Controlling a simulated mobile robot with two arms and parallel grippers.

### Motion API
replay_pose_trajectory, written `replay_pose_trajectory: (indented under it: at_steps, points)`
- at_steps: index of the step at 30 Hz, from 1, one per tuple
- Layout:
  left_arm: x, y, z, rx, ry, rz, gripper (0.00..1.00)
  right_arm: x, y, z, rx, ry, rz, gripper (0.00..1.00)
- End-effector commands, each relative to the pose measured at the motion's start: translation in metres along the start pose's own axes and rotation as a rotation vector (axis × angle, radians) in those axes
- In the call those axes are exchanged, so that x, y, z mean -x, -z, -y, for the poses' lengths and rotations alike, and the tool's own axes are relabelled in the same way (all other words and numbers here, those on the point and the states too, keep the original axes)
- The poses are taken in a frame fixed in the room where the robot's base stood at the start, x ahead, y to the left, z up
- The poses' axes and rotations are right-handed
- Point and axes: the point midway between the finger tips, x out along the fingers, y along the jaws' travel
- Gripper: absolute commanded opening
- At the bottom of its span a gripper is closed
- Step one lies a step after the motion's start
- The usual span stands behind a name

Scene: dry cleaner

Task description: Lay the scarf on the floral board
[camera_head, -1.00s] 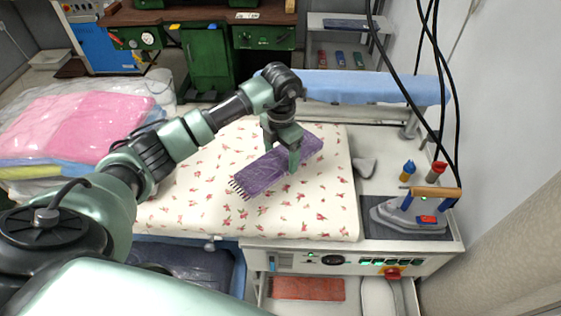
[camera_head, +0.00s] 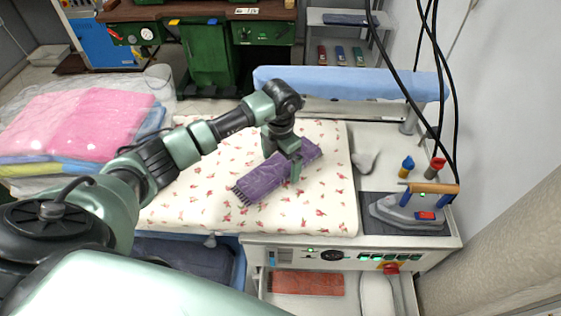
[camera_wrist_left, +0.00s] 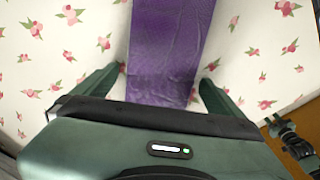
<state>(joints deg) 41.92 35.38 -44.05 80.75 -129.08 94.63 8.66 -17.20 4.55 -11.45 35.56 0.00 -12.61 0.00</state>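The purple fringed scarf (camera_head: 262,180) lies folded in a long strip on the floral board (camera_head: 325,208), slanting from lower left to upper right. My left gripper (camera_head: 283,162) is over the scarf's middle, pointing down, with one finger at each long side. In the left wrist view the scarf (camera_wrist_left: 165,50) runs between the two spread fingers (camera_wrist_left: 160,78), with narrow gaps beside it. The floral board (camera_wrist_left: 60,60) shows on both sides there. Part of the scarf is hidden under the gripper.
An iron (camera_head: 412,208) rests on a dark pad right of the board, near two small bottles (camera_head: 407,167) and hanging cables. A blue padded arm (camera_head: 350,84) spans behind the board. Bagged pink and blue textiles (camera_head: 85,125) are piled at left. A red folded cloth (camera_head: 307,283) lies below.

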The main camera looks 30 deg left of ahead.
Motion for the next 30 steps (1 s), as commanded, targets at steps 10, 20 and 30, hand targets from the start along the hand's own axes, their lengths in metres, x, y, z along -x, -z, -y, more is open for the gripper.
replay_pose_trajectory:
  at_steps: [10,20,30]
  points:
    - [0.018,-0.001,-0.001,0.001,-0.002,0.005,0.99,-0.006,-0.001,0.0,0.0,0.0,0.0,0.33]
    - [0.088,-0.001,-0.001,0.0,-0.003,0.005,0.99,-0.029,-0.003,0.001,0.0,0.0,0.001,0.33]
    - [0.122,0.0,0.0,0.0,0.0,0.0,0.99,-0.037,-0.004,0.001,0.0,0.0,0.001,0.33]
